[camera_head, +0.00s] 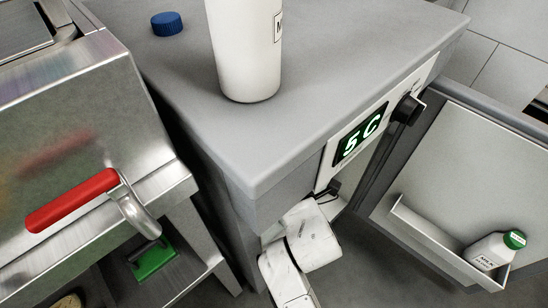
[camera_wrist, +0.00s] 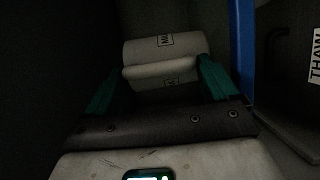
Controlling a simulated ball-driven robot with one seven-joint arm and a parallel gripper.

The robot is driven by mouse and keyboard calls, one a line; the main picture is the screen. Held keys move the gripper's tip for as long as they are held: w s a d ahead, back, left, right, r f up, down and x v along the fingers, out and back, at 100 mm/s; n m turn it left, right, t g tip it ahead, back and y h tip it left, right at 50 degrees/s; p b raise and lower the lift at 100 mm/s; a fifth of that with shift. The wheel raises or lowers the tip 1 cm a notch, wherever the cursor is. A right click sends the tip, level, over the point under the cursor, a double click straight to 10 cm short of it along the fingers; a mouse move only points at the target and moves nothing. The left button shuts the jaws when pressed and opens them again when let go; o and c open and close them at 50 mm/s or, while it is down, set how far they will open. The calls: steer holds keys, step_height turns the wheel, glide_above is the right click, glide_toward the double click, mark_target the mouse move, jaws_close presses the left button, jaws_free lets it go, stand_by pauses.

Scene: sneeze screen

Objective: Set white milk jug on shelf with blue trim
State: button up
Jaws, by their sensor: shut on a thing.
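In the wrist view, my gripper (camera_wrist: 162,82) has a green finger on each side of a white jug (camera_wrist: 150,47) and is shut on it. The jug lies across the view, with part of a dark-lettered label showing. A vertical blue strip (camera_wrist: 243,55) stands right of the fingers. The shelf surface is too dark to make out. In the head view, my arm reaches into the cabinet under the counter, so my gripper is hidden there.
A white bottle (camera_head: 245,55) and blue cap (camera_head: 168,23) are on the grey counter (camera_head: 300,120). The open door (camera_head: 465,170) at right has a bin holding a green-capped bottle (camera_head: 492,250). A steel unit with a red handle (camera_head: 72,200) is left. A THAW sign (camera_wrist: 315,57) is right.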

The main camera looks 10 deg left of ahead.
steer(key=shift+f, duration=0.3)
steer(key=shift+f, duration=0.15)
steer(key=o, duration=1.3)
steer(key=p+v, duration=0.2)
steer(key=v, duration=1)
